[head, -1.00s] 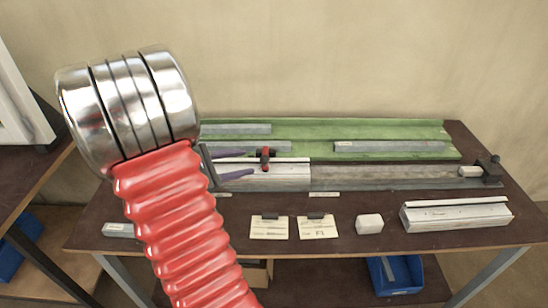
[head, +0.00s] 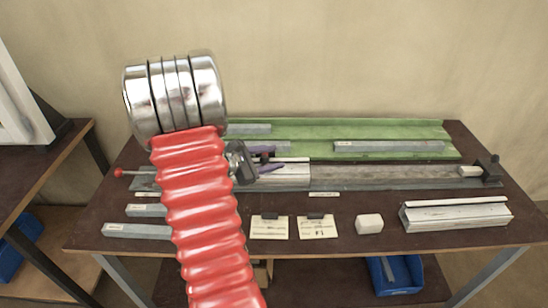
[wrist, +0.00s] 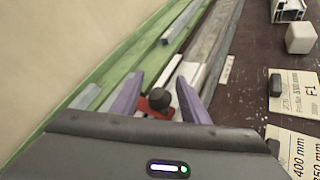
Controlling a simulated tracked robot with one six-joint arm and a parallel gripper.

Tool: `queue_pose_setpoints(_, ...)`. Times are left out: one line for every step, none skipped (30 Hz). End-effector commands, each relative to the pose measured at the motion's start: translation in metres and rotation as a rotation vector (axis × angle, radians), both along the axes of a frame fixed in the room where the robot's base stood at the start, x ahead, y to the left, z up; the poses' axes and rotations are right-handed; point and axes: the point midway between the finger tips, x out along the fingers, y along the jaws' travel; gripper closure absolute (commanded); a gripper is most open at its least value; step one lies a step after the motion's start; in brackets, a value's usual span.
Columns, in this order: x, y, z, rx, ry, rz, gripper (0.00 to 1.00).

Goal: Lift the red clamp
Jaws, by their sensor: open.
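The red clamp (wrist: 145,106) with its black knob (wrist: 160,98) shows in the wrist view between my two purple fingers. My gripper (wrist: 160,80) is open, one finger on each side of the clamp; whether either finger touches it I cannot tell. In the head view my gripper (head: 272,160) is over the pale profile (head: 292,174) on the long grey bench rail (head: 390,177). There the clamp is mostly hidden behind the fingers and wrist.
A green tray (head: 390,127) with grey bars lies behind the rail. Two paper cards (head: 269,228), a white block (head: 369,223) and a pale channel profile (head: 455,216) lie in front. A red-knobbed lever (head: 118,172) sticks out at the rail's left end. A black end stop (head: 491,172) stands at right.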

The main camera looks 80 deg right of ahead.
Motion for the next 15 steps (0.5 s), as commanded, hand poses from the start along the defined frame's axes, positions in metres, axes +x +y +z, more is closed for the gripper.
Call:
queue_pose_setpoints(-0.0028,-0.0026,-0.0019,0.001,0.000,-0.001,0.59)
queue_pose_setpoints(-0.0037,-0.0038,-0.0024,0.001,0.000,-0.001,0.59)
queue_pose_setpoints(-0.0048,-0.0051,-0.0030,0.001,-0.001,-0.001,0.59)
queue_pose_setpoints(-0.0054,-0.0057,-0.0033,0.001,-0.001,-0.001,0.59)
queue_pose_setpoints(-0.0057,-0.0063,-0.0034,0.001,-0.001,-0.001,0.59)
queue_pose_setpoints(-0.0059,-0.0066,-0.0035,0.000,-0.001,0.000,0.59)
queue_pose_setpoints(-0.0059,-0.0068,-0.0035,0.000,-0.001,0.000,0.59)
queue_pose_setpoints(-0.0057,-0.0068,-0.0035,0.000,-0.001,0.000,0.59)
queue_pose_setpoints(-0.0056,-0.0067,-0.0035,0.000,-0.001,0.000,0.59)
queue_pose_setpoints(-0.0056,-0.0066,-0.0034,0.001,-0.001,0.000,0.59)
queue_pose_setpoints(-0.0055,-0.0067,-0.0034,0.001,-0.001,0.000,0.59)
queue_pose_setpoints(-0.0054,-0.0066,-0.0034,0.001,-0.001,0.000,0.59)
queue_pose_setpoints(-0.0055,-0.0066,-0.0033,0.001,-0.001,0.000,0.60)
queue_pose_setpoints(-0.0053,-0.0065,-0.0034,0.001,-0.001,0.000,0.62)
queue_pose_setpoints(-0.0053,-0.0065,-0.0034,0.001,-0.001,0.000,0.65)
